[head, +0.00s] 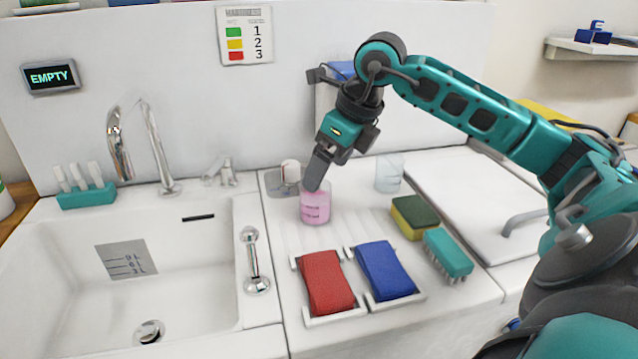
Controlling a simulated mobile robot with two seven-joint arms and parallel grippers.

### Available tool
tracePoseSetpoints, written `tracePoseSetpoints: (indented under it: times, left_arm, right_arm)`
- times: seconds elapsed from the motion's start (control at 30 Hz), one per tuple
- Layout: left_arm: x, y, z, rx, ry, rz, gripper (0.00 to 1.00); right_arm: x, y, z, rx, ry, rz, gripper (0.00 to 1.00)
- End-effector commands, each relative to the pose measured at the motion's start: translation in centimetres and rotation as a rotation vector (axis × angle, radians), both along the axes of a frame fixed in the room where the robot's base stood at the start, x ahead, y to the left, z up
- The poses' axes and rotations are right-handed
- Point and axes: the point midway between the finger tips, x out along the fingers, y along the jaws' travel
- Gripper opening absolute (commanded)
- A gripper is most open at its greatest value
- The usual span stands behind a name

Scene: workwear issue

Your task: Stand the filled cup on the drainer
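A cup with pink contents (316,209) stands upright at the back of the ribbed white drainer (345,229); I cannot tell if its base rests fully on the ribs. My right gripper (316,182) reaches down from above, its fingers at the cup's rim. The fingers overlap edge-on, so whether they grip the cup wall is not clear. A second, clear cup (389,173) stands behind and to the right, apart from the gripper. My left gripper is not in view.
A red cloth (327,282) and a blue cloth (385,270) lie in front in white holders. A sponge (414,217) and a teal brush (447,253) lie to the right. The sink (180,262) is at left. A small display (51,77) reads EMPTY.

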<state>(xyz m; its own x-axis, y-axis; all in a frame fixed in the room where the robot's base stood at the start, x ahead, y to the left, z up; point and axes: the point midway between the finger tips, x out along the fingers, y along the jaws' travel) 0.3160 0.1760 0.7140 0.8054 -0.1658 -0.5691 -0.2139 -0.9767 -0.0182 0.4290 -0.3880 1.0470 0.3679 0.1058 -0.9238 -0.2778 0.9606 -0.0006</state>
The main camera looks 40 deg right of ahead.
Motion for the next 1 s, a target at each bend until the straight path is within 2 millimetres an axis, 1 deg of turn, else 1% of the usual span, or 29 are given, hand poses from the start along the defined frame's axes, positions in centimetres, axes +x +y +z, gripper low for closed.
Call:
tracePoseSetpoints:
  times: [0.03, 0.1, 0.23, 1.0]
  left_arm:
    - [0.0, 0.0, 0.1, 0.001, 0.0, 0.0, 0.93]
    - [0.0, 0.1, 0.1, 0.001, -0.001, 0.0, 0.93]
    - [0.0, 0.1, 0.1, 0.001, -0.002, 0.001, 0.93]
    - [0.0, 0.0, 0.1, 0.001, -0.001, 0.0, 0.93]
  right_arm:
    - [-0.2, -0.1, 0.8, -0.001, -0.002, -0.002, 0.94]
    - [-0.6, -0.2, 1.6, -0.001, -0.001, -0.002, 0.94]
    - [-0.9, -0.3, 2.3, 0.0, 0.0, 0.0, 0.94]
    - [-1.0, -0.3, 2.4, 0.001, 0.001, 0.0, 0.94]
